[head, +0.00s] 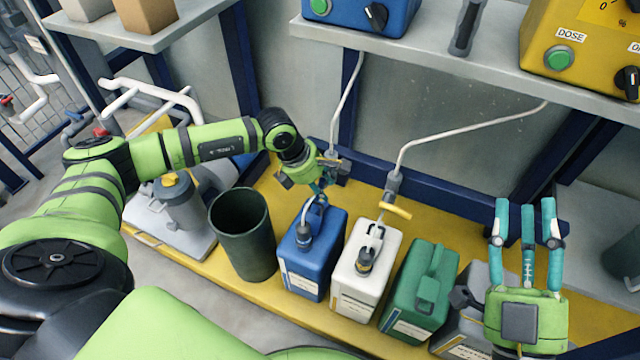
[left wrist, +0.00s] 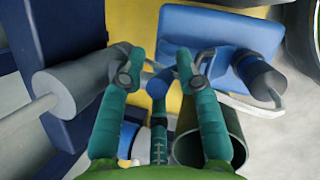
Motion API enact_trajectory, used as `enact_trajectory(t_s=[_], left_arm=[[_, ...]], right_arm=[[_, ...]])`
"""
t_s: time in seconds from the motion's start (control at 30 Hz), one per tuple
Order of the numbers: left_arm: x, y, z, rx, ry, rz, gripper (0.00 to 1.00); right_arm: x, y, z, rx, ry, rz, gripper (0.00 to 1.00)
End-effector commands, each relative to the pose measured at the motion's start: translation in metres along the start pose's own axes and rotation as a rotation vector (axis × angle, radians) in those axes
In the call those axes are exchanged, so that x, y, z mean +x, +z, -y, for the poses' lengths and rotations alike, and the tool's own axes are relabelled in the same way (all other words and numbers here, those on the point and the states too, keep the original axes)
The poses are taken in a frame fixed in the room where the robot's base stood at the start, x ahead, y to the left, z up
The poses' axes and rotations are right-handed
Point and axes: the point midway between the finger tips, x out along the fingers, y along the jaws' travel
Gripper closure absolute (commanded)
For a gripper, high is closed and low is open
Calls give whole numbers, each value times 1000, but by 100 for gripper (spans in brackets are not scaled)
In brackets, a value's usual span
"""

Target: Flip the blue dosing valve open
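The dosing valve (head: 336,167) hangs on a white hose above the blue canister (head: 312,260). It is partly hidden by my left gripper (head: 320,188), which is right beside it. In the left wrist view, the teal fingers of the left gripper (left wrist: 155,62) are spread. A small blue piece (left wrist: 160,79), perhaps the valve's handle, shows between them; I cannot tell whether they touch it. A grey cylinder (left wrist: 62,95), perhaps the valve body, is just left of the fingers. My right gripper (head: 525,212) is open and empty, pointing up at the far right.
A second valve with a yellow handle (head: 395,211) hangs above the white canister (head: 366,265). A green canister (head: 421,285) and a dark bin (head: 243,235) also stand on the yellow rack. The grey shelf (head: 470,62) above holds blue and yellow control boxes.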

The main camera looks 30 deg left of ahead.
Motion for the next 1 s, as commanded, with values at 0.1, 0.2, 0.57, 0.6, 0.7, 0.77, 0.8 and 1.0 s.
enact_trajectory(t_s=[0.1, 0.2, 0.57, 0.6, 0.7, 0.77, 0.8, 1.0], left_arm=[[0, 0, 0, 0, 0, 0, 78], [0, 0, 0, 0, 0, 0, 100], [3, -1, 0, -24, -37, 63, 100], [3, -1, 1, -29, -46, 78, 100], [3, 0, 1, -39, -66, 113, 100], [2, 0, 1, -43, -73, 126, 100], [2, 1, 1, -45, -77, 134, 100], [1, 2, 0, -47, -80, 143, 100]], right_arm=[[0, 0, 0, 0, 0, 1, 60], [0, 0, 0, 0, 0, 1, 60], [-4, -30, 8, 3, -18, -169, 60], [-6, -39, 10, 5, -23, -212, 60], [-12, -57, 14, 8, -33, -307, 60], [-15, -64, 16, 8, -37, -348, 60], [-16, -68, 16, 9, -39, -369, 60], [-18, -74, 17, 10, -42, -395, 60]])
